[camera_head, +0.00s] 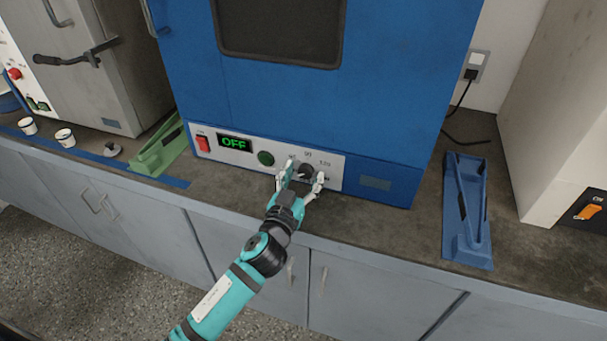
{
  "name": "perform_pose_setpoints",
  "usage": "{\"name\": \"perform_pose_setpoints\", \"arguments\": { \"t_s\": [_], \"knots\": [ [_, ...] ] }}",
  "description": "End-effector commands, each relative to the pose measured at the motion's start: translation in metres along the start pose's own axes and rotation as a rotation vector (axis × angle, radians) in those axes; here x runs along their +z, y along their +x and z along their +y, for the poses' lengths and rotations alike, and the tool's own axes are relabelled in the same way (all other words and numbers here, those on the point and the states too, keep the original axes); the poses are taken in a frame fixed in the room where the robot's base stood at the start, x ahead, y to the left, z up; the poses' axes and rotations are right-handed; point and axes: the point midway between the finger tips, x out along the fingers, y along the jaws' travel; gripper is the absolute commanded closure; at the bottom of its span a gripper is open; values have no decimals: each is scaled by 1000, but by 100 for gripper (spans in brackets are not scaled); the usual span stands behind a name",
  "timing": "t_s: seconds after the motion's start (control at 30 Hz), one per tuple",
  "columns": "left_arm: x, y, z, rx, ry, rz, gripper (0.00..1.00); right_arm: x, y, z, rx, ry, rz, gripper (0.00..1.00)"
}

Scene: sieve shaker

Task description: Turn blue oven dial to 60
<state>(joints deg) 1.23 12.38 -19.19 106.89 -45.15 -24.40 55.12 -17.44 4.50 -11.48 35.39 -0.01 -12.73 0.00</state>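The blue oven (400,60) stands on the counter, with a white control panel along its lower front. Its dark round dial (306,171) is at the right part of the panel, with small markings around it that are too small to read. The display (234,143) reads OFF in green. My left gripper (305,174) is at the dial, its fingers spread to either side of it. The fingers look open, and I cannot tell whether they touch the dial. They hide part of the panel. My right gripper is not in view.
A red switch (203,144) and a green round button (265,158) are left of the dial. A green stand (160,150) and a blue stand (467,210) flank the oven. White cups (65,138) are at the far left. The counter's front strip is narrow.

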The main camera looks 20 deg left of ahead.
Motion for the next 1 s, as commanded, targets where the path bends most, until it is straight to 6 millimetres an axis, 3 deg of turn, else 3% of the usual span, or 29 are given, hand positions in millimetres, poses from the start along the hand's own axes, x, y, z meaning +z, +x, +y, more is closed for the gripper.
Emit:
{"name": "perform_pose_setpoints", "arguments": {
  "t_s": [0.07,0.43,0.77,1.0],
  "knots": [
    [0,0,0,0,0,0,48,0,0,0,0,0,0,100],
    [0,0,0,0,0,0,96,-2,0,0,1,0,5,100],
    [-1,0,0,-1,45,0,97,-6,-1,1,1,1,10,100],
    [-2,1,-1,-2,191,2,97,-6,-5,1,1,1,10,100]
  ]
}}
